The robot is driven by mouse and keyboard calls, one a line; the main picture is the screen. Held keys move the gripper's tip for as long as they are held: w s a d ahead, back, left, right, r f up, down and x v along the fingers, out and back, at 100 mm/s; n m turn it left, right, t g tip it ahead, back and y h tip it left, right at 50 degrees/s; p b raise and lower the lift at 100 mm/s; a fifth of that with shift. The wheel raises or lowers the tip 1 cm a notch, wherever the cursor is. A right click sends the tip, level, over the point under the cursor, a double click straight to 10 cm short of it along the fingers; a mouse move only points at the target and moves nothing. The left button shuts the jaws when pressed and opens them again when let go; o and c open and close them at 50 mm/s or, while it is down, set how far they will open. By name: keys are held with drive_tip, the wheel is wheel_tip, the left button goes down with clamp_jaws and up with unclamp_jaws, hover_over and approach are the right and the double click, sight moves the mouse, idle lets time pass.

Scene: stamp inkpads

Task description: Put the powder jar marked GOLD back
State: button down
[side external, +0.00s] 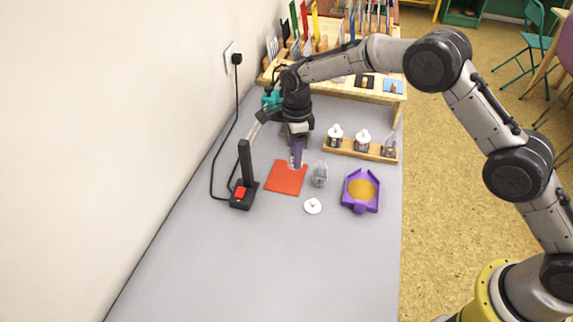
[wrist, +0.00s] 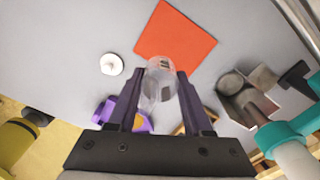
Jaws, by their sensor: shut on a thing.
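My gripper (wrist: 160,80) is shut on a clear, lidless jar (wrist: 158,79) in the wrist view. In the side view my gripper (side external: 296,162) is low over the red card (side external: 287,180), and its fingers largely hide what they hold. A clear jar (side external: 320,174) stands on the table just right of the card there. No label is readable, so I cannot tell which jar is GOLD. A white lid (side external: 313,206) lies loose in front of it. A wooden rack (side external: 345,151) behind holds two white-capped jars (side external: 335,133) (side external: 362,141) and a greyish one (side external: 390,147).
A purple tray (side external: 359,206) with gold-coloured powder (side external: 361,189) lies right of the clear jar. A black stand with a red switch (side external: 239,193) and its cable are on the left. A wooden shelf unit (side external: 345,92) is at the back. The front of the table is clear.

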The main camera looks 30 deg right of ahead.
drive_tip(key=w+f, duration=0.1)
drive_tip(key=f, duration=0.1)
drive_tip(key=w+a+f, duration=0.1)
drive_tip(key=w, duration=0.1)
drive_tip(key=shift+f, duration=1.8)
drive_tip(key=shift+f, duration=0.15)
drive_tip(key=shift+c, duration=1.6)
unclamp_jaws()
wheel_tip(320, 180, up, 12)
drive_tip(key=shift+r, duration=0.2)
